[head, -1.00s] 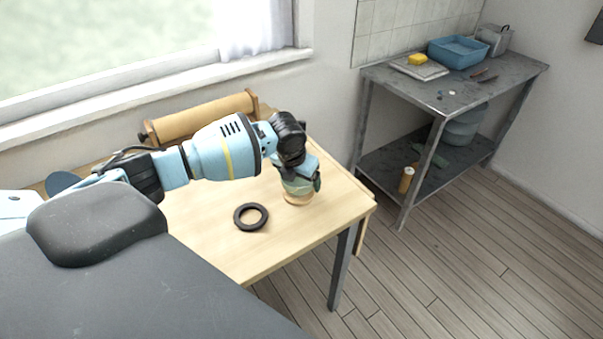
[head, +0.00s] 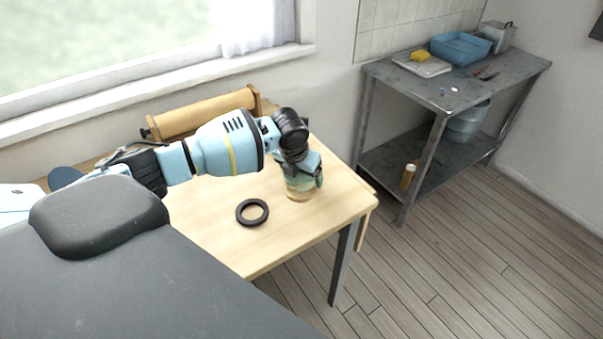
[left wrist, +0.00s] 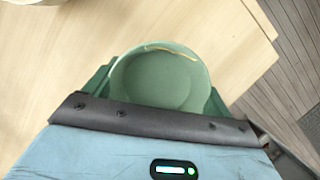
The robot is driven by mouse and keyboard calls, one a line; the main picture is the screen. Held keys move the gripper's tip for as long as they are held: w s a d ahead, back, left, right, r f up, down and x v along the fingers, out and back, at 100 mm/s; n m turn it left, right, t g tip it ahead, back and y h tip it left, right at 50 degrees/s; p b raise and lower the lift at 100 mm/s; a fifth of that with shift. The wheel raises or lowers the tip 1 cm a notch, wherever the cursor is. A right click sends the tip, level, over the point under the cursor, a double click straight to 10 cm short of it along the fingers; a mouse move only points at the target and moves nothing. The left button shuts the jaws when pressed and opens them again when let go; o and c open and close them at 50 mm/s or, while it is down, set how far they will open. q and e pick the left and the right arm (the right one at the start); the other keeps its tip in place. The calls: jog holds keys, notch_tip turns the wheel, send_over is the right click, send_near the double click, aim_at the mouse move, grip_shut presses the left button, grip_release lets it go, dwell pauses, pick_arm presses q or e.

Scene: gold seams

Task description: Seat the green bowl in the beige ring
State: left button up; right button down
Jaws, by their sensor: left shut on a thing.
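The green bowl (head: 297,185) is in my left gripper (head: 303,176), near the right end of the wooden table. The left wrist view shows into the bowl (left wrist: 160,82), which looks empty, with a gold seam near its far rim. My left gripper is shut on it; the jaws show at the near side and edges of the bowl. The beige ring (head: 298,197) shows on the table directly below the bowl. I cannot tell whether bowl and ring touch. The ring is hidden in the left wrist view. My right gripper is not in view.
A black ring (head: 252,212) lies on the table (head: 215,230) to the left of the bowl. A brown paper roll (head: 205,113) stands at the back by the window. A grey metal shelf (head: 475,85) with a blue basin (head: 460,47) stands apart on the right.

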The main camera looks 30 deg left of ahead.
aim_at(302, 178)
pick_arm(q)
jog(key=shift+f+b, duration=0.4)
jog(key=shift+f, duration=0.8)
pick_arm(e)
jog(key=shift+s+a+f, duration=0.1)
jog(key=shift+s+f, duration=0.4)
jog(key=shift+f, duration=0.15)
pick_arm(q)
jog(key=o, duration=1)
jog(key=shift+c, duration=0.2)
jog(key=shift+r, duration=0.1)
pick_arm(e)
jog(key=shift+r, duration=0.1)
pick_arm(q)
jog(key=shift+r+p, duration=0.85)
jog(key=shift+r, duration=0.9)
jog(key=shift+r+p, duration=0.8)
jog(key=shift+r, duration=1.45)
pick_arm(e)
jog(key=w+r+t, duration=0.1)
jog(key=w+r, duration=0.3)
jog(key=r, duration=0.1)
pick_arm(q)
jog(key=shift+f, duration=0.1)
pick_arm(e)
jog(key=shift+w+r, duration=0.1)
